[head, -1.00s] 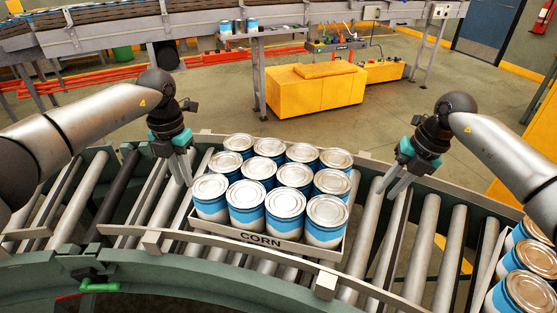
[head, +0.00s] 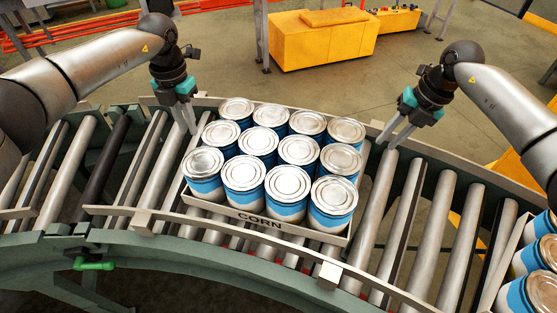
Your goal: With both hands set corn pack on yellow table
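The corn pack (head: 262,225) is a shallow tray labelled CORN, filled with several blue and white cans, resting on the curved roller conveyor in the middle of the head view. My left gripper (head: 192,128) is at the pack's left side near the back, fingers pointing down, with no can between them. My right gripper (head: 390,143) is just right of the pack near its back right corner, fingers down and apart from the cans. The finger gap of each gripper is too small to judge. A yellow block-like table (head: 318,47) stands on the floor behind the conveyor.
The roller conveyor (head: 455,235) has a front rail (head: 160,222) and a back rail. Another group of blue and white cans (head: 535,270) sits on the rollers at the right edge. A yellow structure (head: 480,222) is at the right. Open floor lies between conveyor and yellow block.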

